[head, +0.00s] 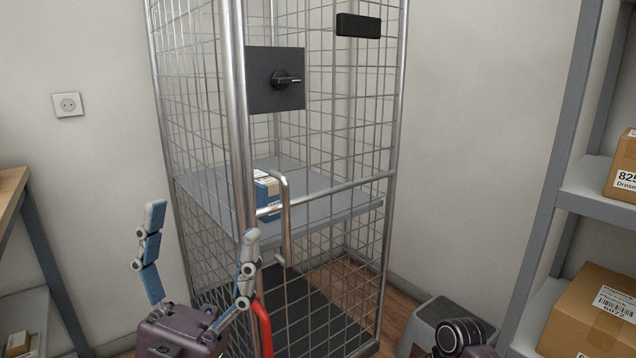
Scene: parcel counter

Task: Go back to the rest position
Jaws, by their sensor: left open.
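My left gripper (201,228) is at the lower left, fingers pointing up and spread wide apart, with nothing between them. It is in front of the wire cage (181,120), and its right finger overlaps the cage's lower front in the picture. The cage has a dark latch plate (259,66) with a lever and a metal pull handle (286,220). Its mesh door looks closed, though I cannot tell if it is latched. Inside, a blue and cream box (266,194) sits on the grey shelf (335,206). My right gripper is not in view.
A grey shelf rack (545,200) with cardboard boxes (592,315) stands at the right. A wooden-topped bench (10,186) is at the left edge. A red curved bar (263,325) shows beside my left gripper.

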